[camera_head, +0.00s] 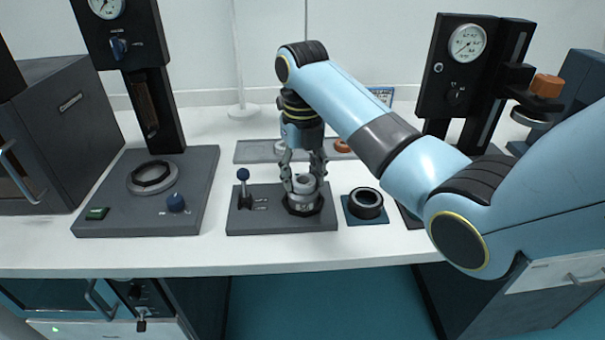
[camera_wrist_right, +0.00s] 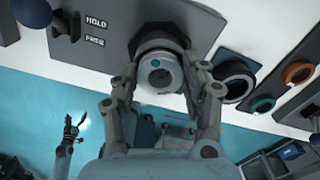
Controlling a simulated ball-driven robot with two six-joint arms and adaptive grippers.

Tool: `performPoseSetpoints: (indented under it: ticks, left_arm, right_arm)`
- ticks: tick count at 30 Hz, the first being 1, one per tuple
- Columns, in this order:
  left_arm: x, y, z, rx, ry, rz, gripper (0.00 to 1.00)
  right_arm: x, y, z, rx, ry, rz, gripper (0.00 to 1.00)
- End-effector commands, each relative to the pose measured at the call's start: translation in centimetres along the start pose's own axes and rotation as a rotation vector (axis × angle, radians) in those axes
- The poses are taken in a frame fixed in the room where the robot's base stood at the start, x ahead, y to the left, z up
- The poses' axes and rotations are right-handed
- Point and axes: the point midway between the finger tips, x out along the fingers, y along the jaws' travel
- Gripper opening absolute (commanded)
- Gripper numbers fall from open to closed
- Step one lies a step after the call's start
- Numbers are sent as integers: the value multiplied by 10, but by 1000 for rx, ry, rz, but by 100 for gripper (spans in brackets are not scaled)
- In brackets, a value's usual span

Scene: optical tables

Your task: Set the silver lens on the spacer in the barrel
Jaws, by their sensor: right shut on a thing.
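My right gripper (camera_head: 304,180) points down over the black clamp fixture (camera_head: 250,218) and is shut on a small silver round piece (camera_head: 304,184), which looks like the silver lens. The piece is at the mouth of the barrel (camera_head: 303,200), which stands upright in the black collar; I cannot tell whether they touch. The spacer inside the barrel is hidden. What looks like my left gripper (camera_wrist_right: 74,127) hangs low, away from the table.
A dark ring (camera_head: 366,203) sits on a blue pad right of the fixture. A grey tray (camera_head: 250,152) behind holds an orange ring (camera_head: 342,146). A lever (camera_head: 243,188) rises at the fixture's left. Gauge stands (camera_head: 145,100) flank the work area.

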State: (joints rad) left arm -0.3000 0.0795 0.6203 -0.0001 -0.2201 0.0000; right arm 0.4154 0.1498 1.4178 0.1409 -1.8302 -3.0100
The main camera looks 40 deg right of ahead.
Motion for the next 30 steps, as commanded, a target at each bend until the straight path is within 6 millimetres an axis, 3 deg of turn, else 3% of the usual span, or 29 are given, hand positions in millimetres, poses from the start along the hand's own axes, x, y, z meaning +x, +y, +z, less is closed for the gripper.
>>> performPoseSetpoints:
  ticks: [5,6,11,22,30]
  left_arm:
    - [0,0,0,0,0,0,93]
    - [0,0,0,0,0,0,93]
    - [0,0,0,0,0,0,93]
    - [-6,-2,1,0,-1,-2,93]
    - [-47,-4,-6,0,2,-1,93]
  right_arm:
    - [0,0,0,0,0,0,14]
    - [0,0,0,0,0,0,51]
    - [0,0,0,0,0,0,72]
    - [-6,0,0,0,0,0,73]
    - [-51,0,1,0,-1,0,73]
